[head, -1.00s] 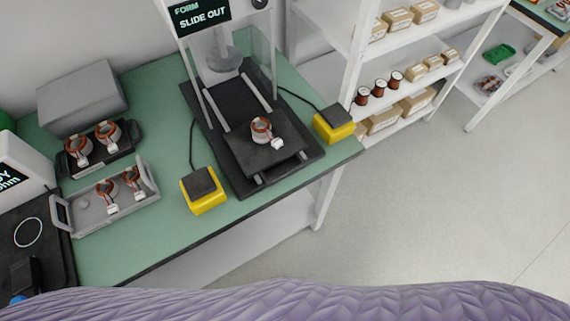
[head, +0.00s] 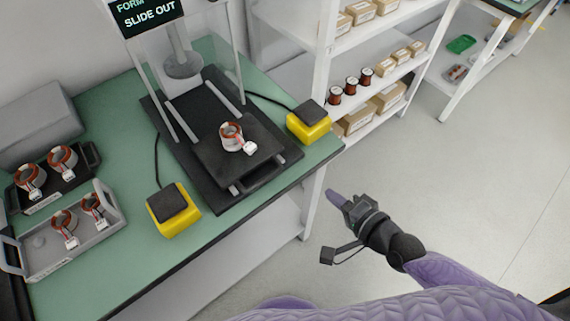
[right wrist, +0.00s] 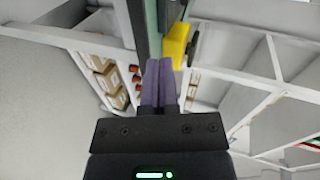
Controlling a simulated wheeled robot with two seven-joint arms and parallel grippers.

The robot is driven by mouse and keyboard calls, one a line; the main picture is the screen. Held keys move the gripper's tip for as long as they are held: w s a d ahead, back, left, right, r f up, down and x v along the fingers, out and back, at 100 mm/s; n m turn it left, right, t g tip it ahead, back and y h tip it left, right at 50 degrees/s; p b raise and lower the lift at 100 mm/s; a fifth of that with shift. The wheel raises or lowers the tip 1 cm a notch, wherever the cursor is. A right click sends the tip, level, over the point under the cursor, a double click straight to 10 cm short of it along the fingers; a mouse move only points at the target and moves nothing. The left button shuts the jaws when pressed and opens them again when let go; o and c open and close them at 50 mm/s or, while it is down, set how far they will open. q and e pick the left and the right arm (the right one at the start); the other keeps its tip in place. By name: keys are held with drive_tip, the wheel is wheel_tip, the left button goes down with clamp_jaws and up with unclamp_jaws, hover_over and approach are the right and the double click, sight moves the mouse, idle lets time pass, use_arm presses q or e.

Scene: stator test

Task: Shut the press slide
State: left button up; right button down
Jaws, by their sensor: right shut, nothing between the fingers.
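The press slide (head: 213,158) is a dark plate pulled out toward the front of the green bench, with a stator (head: 231,136) carrying a white tag on it. A dark handle (head: 257,175) runs along its front edge. The press (head: 184,62) stands behind it, and its display (head: 147,12) reads "SLIDE OUT". My right gripper (head: 333,195) is shut and empty, in front of the bench's right corner and apart from the slide. In the right wrist view its fingers (right wrist: 158,80) are together, pointing toward the bench edge. My left gripper is not in view.
Yellow button boxes stand left (head: 174,211) and right (head: 309,124) of the slide. A grey tray (head: 72,252) and a black tray (head: 86,158) hold stators at the left. A white shelf (head: 314,60) with boxes and spools stands at the right. The floor in front is clear.

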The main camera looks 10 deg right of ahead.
sight(280, 152)
drive_tip(key=shift+m+y, duration=0.3)
drive_tip(key=shift+m, duration=0.1)
drive_tip(key=r+b+x, duration=0.1)
drive_tip(key=x, duration=0.7)
drive_tip(key=a+r+b+x, duration=0.1)
drive_tip(key=x, duration=0.3)
drive_tip(key=shift+w+a+r+b, duration=0.15)
drive_tip(key=shift+w+r+b, duration=0.05)
drive_tip(key=shift+w+b, duration=0.2)
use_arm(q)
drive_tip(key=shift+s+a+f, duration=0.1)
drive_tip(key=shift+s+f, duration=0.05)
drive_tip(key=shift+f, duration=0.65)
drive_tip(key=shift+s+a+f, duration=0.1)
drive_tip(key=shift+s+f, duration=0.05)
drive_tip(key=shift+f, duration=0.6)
use_arm(e)
drive_tip(key=shift+w+a, duration=0.3)
drive_tip(key=shift+w, duration=0.3)
